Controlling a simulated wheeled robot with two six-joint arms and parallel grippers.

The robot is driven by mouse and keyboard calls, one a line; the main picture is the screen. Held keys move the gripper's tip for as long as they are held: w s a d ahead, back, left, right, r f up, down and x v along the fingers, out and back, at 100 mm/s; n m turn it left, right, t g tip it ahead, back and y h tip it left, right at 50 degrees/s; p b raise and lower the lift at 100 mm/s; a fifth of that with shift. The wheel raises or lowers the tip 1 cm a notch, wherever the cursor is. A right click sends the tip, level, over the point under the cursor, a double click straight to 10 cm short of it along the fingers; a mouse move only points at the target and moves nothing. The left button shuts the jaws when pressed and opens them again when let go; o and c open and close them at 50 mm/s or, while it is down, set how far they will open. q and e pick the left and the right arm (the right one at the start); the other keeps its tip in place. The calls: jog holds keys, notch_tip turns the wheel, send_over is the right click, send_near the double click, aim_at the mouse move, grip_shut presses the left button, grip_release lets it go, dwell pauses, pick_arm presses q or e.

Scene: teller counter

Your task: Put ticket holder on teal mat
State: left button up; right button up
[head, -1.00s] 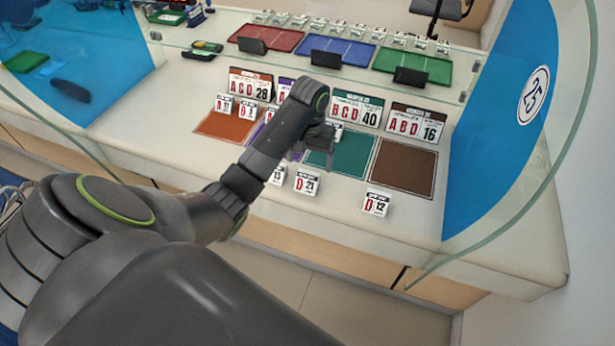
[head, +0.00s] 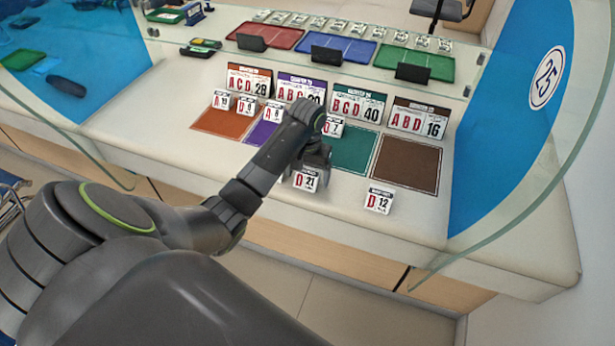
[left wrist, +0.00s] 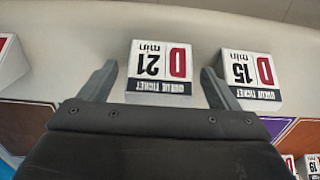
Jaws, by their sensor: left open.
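The white ticket holder marked D 21 (head: 307,180) stands on the counter in front of the teal mat (head: 352,150). In the left wrist view the same holder (left wrist: 160,70) appears upside down between two spread fingers. My left gripper (head: 318,160) is open just above and behind it; no grip on it shows. Another holder, D 15 (left wrist: 252,78), is close beside the right finger in the wrist view. A holder marked 7 (head: 333,127) stands at the teal mat's back left. My right gripper is not in view.
Holder D 12 (head: 379,200) stands at the front right, below the brown mat (head: 405,165). Purple (head: 262,134) and orange (head: 222,121) mats lie left. Larger signs, such as the B C D 40 sign (head: 357,104), stand behind the mats. Curved glass (head: 560,150) borders the right.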

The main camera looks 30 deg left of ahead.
pick_arm(q)
jog(key=shift+c, duration=0.3)
jog(key=c, duration=1.1)
